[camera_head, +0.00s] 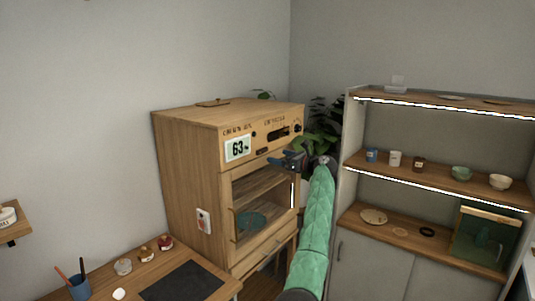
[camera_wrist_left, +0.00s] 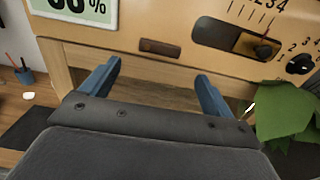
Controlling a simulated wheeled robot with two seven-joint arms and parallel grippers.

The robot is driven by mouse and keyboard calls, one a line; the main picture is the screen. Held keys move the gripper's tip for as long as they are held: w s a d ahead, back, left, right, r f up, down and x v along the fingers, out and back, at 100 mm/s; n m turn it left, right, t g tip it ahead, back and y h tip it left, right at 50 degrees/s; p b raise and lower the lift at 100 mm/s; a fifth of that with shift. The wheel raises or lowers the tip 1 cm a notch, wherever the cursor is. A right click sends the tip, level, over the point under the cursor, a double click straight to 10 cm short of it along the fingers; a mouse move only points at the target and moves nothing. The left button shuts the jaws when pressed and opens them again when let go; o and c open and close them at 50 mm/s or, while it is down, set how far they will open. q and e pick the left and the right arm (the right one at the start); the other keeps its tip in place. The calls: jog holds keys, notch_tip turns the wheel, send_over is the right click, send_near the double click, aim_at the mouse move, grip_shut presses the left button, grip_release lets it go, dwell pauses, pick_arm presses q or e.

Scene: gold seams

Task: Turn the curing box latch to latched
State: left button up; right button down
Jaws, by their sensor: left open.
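The curing box (camera_head: 185,165) is a wooden cabinet with a glazed door (camera_head: 262,200) that looks closed. A small brown bar, which looks like the latch (camera_wrist_left: 160,47), lies roughly level on the front panel just above the door; it also shows in the head view (camera_head: 263,151). My left gripper (camera_head: 284,161) is in front of the upper right of the box. In the left wrist view its two blue fingers (camera_wrist_left: 160,72) are apart, with nothing between them, just below the bar and not visibly touching it. My right gripper is not in view.
The panel holds a display (camera_head: 237,148), a slot with a slider (camera_wrist_left: 240,40) and a dark knob (camera_wrist_left: 300,64). A leafy plant (camera_head: 322,125) stands right of the box, near my gripper. Shelves (camera_head: 440,180) with cups and bowls are at right. A desk (camera_head: 130,285) is at lower left.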

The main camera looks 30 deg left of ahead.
aim_at(263, 152)
pick_arm(q)
jog(key=a+p, duration=0.2)
jog(key=a, duration=0.1)
jog(key=a+p, duration=0.1)
jog(key=a, duration=0.2)
jog(key=shift+w+r+p, duration=0.2)
jog(key=shift+p, duration=0.2)
jog(key=shift+a+f, duration=0.15)
jog(key=shift+a, duration=0.4)
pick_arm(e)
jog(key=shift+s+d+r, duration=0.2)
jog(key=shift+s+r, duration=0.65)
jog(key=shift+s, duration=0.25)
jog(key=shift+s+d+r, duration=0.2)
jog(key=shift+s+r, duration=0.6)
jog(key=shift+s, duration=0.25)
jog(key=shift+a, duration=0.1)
pick_arm(q)
jog(key=c, duration=1)
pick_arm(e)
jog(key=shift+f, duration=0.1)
